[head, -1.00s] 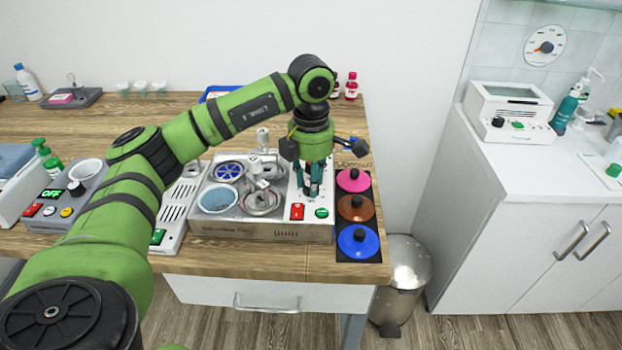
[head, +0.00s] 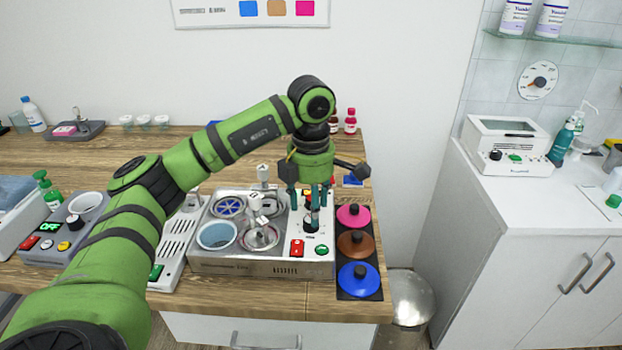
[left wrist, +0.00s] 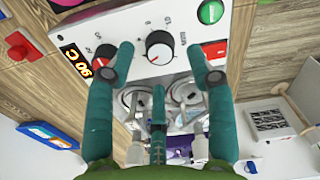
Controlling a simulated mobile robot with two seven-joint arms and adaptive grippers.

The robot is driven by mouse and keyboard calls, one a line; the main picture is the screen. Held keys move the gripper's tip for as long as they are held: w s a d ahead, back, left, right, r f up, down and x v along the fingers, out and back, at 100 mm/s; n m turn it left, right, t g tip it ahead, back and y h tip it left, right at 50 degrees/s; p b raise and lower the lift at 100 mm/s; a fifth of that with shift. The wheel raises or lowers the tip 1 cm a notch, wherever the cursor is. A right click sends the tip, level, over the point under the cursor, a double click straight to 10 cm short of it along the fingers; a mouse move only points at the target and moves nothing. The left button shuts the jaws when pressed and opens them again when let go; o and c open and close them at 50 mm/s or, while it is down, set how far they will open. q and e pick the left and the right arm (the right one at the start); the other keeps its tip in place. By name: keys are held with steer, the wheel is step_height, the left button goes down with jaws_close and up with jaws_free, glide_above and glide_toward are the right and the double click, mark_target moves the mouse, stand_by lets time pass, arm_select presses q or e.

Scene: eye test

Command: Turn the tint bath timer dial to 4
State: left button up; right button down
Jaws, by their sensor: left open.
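The tint bath unit (head: 262,265) is a silver box with round basins and a white control panel. In the head view the fingers partly hide the dial. My left gripper (head: 309,205) is open and empty, pointing down over the panel. In the left wrist view its fingertips (left wrist: 160,70) are spread around the dial's sides, with no contact visible.
A red switch (head: 297,247) and a green button (head: 321,249) sit near the dial. A display (left wrist: 76,61) reads 90 C. Pink, brown and blue lids (head: 358,279) stand right of the unit. Another device with a bowl (head: 85,207) stands left.

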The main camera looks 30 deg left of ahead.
arm_select(q)
step_height(320, 180, up, 9)
stand_by(0.3)
steer(key=shift+f, duration=0.15)
stand_by(0.4)
